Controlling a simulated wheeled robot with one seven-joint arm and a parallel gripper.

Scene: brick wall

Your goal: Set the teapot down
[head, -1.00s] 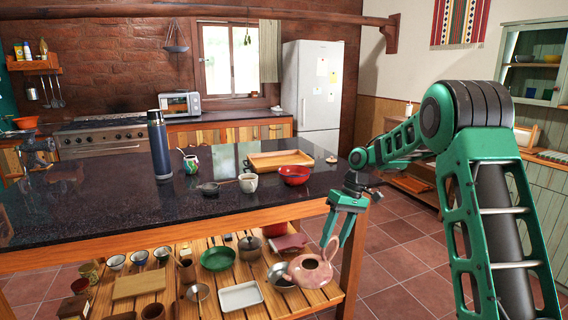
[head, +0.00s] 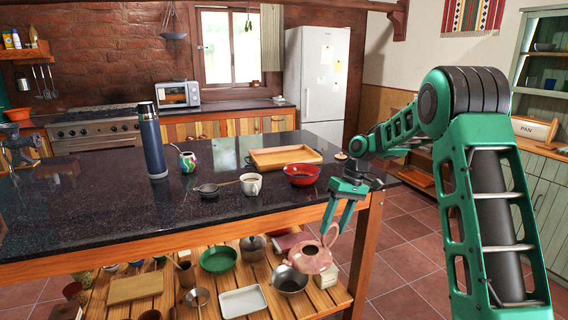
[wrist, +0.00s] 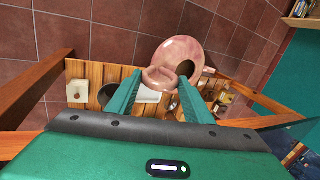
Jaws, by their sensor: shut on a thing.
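The pink teapot (head: 310,258) hangs below my gripper (head: 338,216), in front of the slatted lower shelf (head: 255,299) and beside the table's right front leg. My gripper is shut on its looped handle, with fingers pointing down. In the wrist view, the handle (wrist: 160,78) lies between the two green fingers and the round body (wrist: 168,55) is beyond it. The teapot looks clear of the shelf, slightly tilted. A metal bowl (head: 290,280) on the shelf lies just below and left of it.
The dark tabletop (head: 90,210) holds a blue flask (head: 152,142), patterned cup (head: 187,161), white mug (head: 251,184), red bowl (head: 301,174) and wooden tray (head: 286,149). Its left part is largely clear. The shelf is crowded, with a white tray (head: 243,301) and green bowl (head: 217,259).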

